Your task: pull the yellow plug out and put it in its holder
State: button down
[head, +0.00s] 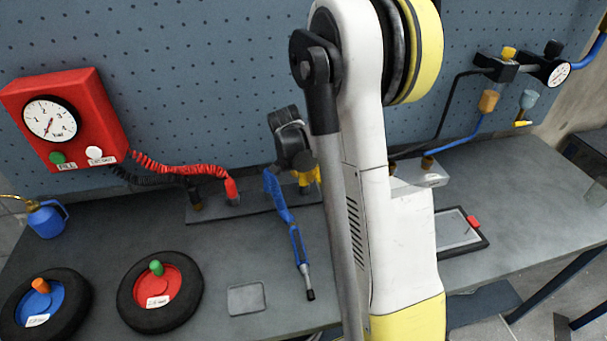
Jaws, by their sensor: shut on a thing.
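My gripper (302,163) is in the middle of the head view, beside my white arm, which hides part of the area. It is shut on the yellow plug (308,179), which shows just below the fingers at the right end of a dark strip (262,204) on the bench. Whether the plug is seated in a socket or raised is hidden. A red plug (232,190) with a red coiled cable and a black plug (195,203) stand further left on the same strip. I cannot make out which part is the yellow plug's holder.
A blue tool (298,245) with a dark tip lies close below my gripper. A red gauge box (70,118) hangs on the pegboard. Two wheels, one blue (62,304) and one red (184,296), lie at the front left. A framed tray (455,230) lies right of my arm.

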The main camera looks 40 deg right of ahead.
jog(key=c, duration=1.2)
grip_release()
